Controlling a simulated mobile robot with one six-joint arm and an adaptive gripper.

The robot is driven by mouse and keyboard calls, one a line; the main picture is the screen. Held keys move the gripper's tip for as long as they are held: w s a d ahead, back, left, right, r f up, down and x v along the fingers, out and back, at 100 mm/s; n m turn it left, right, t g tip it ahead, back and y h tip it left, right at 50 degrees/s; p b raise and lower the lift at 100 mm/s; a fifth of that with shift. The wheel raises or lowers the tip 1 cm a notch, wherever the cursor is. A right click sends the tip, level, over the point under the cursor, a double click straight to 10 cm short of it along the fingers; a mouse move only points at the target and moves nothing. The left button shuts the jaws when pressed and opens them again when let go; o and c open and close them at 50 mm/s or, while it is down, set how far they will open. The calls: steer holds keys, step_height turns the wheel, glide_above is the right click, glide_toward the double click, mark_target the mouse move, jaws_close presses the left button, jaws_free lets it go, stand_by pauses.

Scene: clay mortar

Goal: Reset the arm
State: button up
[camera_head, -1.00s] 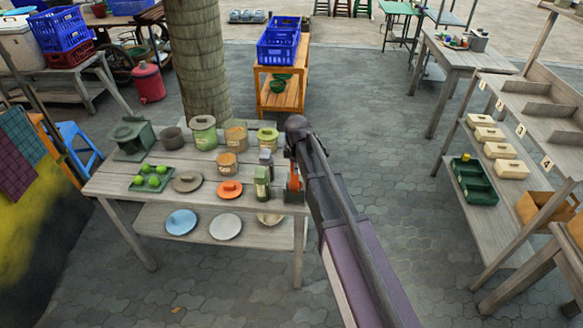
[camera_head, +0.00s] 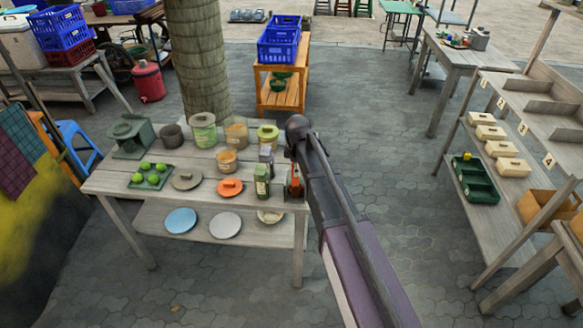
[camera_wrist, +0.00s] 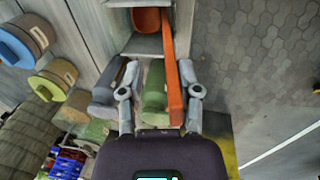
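My arm reaches over the right end of the wooden table (camera_head: 110,184) in the head view. My gripper (camera_wrist: 160,92) shows in the wrist view with its two fingers spread apart, so it looks open. A green container (camera_wrist: 155,92) and an upright orange piece (camera_wrist: 172,75) lie between or below the fingers. I cannot tell whether a finger touches them. In the head view the orange piece (camera_head: 294,184) is beside my arm at the table's right end, partly hidden; my fingers are hidden there.
The table also holds a dark pot (camera_head: 171,136), several tins, an orange lid (camera_head: 229,187) and a tray of green fruit (camera_head: 151,176). A tree trunk (camera_head: 198,60) stands behind. Shelves with a green crate (camera_head: 475,180) stand right. Paved floor (camera_head: 390,150) between is clear.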

stand_by(0.4)
steer(key=shift+s+d, duration=0.35)
steer(key=shift+d, duration=0.05)
steer(key=s+d+m+g, duration=0.1)
steer(key=s+d+m, duration=1.6)
steer(key=s+d, duration=0.2)
steer(key=shift+s+d+m+g, duration=0.3)
steer(key=shift+s+d+g, duration=0.1)
steer(key=shift+s, duration=0.65)
steer(key=shift+f, duration=0.1)
